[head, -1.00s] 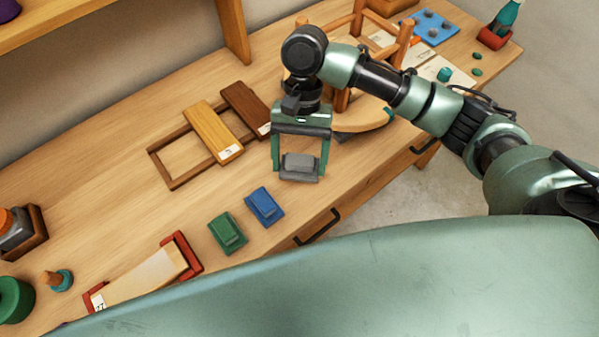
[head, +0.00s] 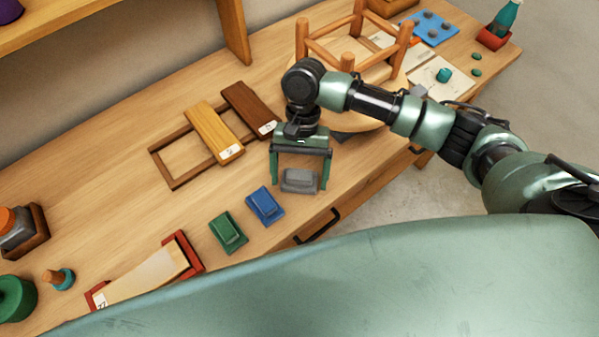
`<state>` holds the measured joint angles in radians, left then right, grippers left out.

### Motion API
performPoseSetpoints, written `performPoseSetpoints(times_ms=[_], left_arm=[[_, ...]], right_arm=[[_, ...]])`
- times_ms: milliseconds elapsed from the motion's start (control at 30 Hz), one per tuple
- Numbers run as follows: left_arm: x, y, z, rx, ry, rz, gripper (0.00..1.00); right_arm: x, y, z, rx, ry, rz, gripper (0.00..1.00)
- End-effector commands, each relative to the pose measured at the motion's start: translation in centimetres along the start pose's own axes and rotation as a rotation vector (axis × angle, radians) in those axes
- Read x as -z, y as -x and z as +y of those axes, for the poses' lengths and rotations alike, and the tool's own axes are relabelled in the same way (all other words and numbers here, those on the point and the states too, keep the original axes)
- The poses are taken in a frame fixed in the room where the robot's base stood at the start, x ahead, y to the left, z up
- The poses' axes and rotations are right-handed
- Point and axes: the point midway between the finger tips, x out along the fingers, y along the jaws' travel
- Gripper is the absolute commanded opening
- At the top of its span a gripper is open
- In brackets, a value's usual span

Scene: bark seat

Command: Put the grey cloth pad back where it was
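The grey cloth pad (head: 299,181) appears to rest on the bench top near its front edge, in a row with the blue pad (head: 265,205) and the green pad (head: 228,232). My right gripper (head: 299,184) points down over the grey pad, with one finger on either side of it. The fingers look open, with a narrow gap beside the pad. My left gripper is not in the head view.
A wooden frame (head: 161,166) with a yellow slat (head: 214,132) and a brown slat (head: 249,110) lies behind. An upturned stool (head: 348,114) stands to the right. A red-ended holder (head: 187,253) is at lower left. The bench middle left is clear.

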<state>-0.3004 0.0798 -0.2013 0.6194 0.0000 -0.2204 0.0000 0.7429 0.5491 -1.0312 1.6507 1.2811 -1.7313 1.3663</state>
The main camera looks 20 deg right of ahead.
Motion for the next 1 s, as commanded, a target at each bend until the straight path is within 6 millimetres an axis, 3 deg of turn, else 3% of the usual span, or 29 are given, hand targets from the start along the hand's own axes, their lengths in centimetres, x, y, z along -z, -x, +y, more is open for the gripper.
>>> performPoseSetpoints(times_ms=[433, 800, 1000], left_arm=[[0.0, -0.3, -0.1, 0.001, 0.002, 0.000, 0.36], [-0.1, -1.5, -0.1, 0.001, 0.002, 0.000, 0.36], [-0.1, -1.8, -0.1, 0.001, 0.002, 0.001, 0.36]], right_arm=[[0.0, 0.9, -0.1, 0.002, 0.000, 0.003, 0.98], [0.0, 8.3, -0.1, 0.003, 0.000, 0.003, 0.98], [0.0, 11.3, -0.1, 0.002, 0.000, 0.002, 0.98]])
